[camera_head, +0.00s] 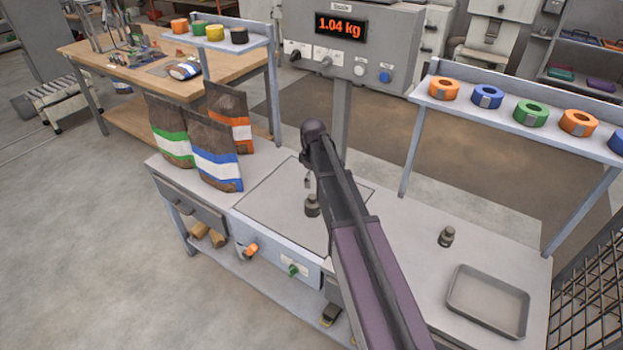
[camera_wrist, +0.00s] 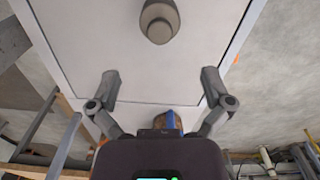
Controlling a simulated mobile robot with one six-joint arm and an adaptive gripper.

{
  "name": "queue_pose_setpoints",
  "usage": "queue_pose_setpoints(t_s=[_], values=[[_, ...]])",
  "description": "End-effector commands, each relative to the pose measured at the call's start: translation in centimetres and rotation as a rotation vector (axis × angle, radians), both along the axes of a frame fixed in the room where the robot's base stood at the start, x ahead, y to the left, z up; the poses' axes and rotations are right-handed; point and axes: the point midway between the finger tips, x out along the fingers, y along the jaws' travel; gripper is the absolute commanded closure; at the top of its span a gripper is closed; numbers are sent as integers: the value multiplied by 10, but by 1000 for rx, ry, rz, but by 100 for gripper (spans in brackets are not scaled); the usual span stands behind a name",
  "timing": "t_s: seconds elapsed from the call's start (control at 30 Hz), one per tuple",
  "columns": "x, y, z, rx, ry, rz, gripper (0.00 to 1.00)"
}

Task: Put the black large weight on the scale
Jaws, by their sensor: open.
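A dark weight (camera_head: 312,205) stands upright on the flat plate of the scale (camera_head: 270,200). It also shows at the top of the wrist view (camera_wrist: 159,22), on the pale plate (camera_wrist: 90,45). A second, similar dark weight (camera_head: 446,236) stands on the bench to the right of my arm. Which of the two is the large one is hard to tell. My gripper (camera_wrist: 159,82) is open and empty, above the plate, with the first weight beyond its fingertips and apart from them. In the head view my arm hides part of the plate. The display (camera_head: 340,27) reads 1.04 kg.
Several pellet bags (camera_head: 217,155) stand at the plate's left. A metal tray (camera_head: 487,302) lies at the bench's right end. A raised shelf (camera_head: 510,92) with tape rolls runs behind the right side. The bench around the second weight is clear.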

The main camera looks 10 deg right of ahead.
Motion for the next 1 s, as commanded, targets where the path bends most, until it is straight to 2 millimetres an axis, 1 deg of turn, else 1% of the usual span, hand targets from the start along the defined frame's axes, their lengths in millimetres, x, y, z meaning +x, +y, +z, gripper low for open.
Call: queue_pose_setpoints(t_s=[0.27,0.37,0.47,0.57,0.67,0.8,0.9,1.0], values=[[-3,0,0,0,0,-8,0],[-12,0,0,0,0,-36,0],[-30,1,0,1,1,-97,0],[-57,1,0,1,0,-192,0],[-90,2,0,2,1,-318,0],[-141,3,0,2,1,-517,0],[-174,3,0,3,2,-657,0],[-201,4,0,3,2,-776,0]])
